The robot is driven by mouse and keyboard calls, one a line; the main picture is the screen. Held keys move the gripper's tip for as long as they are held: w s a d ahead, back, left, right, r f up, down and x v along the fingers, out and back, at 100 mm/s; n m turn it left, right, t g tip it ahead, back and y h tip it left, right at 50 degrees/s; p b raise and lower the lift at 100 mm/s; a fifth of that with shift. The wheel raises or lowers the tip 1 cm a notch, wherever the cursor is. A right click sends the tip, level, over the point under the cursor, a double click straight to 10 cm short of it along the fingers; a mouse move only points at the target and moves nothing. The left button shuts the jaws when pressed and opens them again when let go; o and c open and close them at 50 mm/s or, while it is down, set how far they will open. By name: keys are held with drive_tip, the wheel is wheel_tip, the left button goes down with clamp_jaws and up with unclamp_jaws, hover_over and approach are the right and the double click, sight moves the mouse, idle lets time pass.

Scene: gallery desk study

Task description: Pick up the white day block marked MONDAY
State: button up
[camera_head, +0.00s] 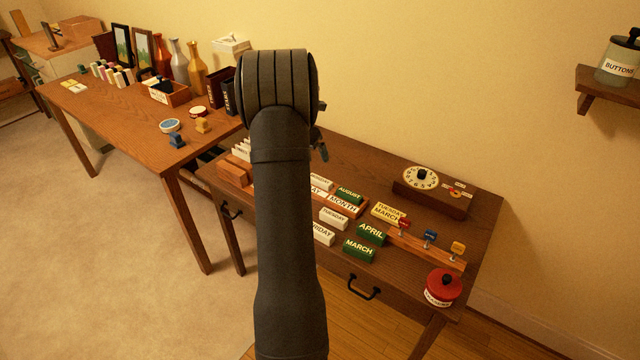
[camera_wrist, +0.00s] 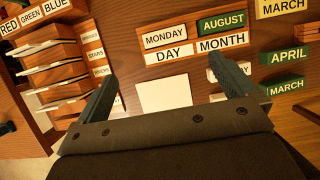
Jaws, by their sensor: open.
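The white day block marked MONDAY (camera_wrist: 166,37) sits in the left slot of a wooden holder (camera_wrist: 188,45), above the DAY label. It also shows in the head view (camera_head: 322,181), partly hidden by my arm. The green AUGUST block (camera_wrist: 222,22) sits to its right, above the MONTH label. My gripper (camera_wrist: 162,72) is open, its two dark fingers wide apart. In the wrist picture the fingertips lie below the holder, with a blank white piece (camera_wrist: 163,94) between them. In the head view my arm hides most of the gripper.
A white TUESDAY block (camera_head: 334,217) stands right of the fingers, partly hidden in the wrist view. Green APRIL (camera_head: 370,233) and MARCH (camera_head: 359,249) blocks are further right. A wooden rack with labelled slots (camera_wrist: 60,75) stands left. A red-lidded jar (camera_head: 443,287) stands at the desk's front right.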

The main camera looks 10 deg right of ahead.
drive_tip(key=x, duration=1)
drive_tip(key=shift+d+f, duration=0.1)
drive_tip(key=shift+f, duration=0.1)
drive_tip(key=shift+s+x, duration=0.2)
drive_tip(key=shift+x, duration=1.1)
drive_tip(key=shift+s+x, duration=0.15)
drive_tip(key=shift+x, duration=1.15)
drive_tip(key=shift+f, duration=0.1)
drive_tip(key=shift+c, duration=0.2)
drive_tip(key=c, duration=0.8)
drive_tip(key=shift+c, duration=0.2)
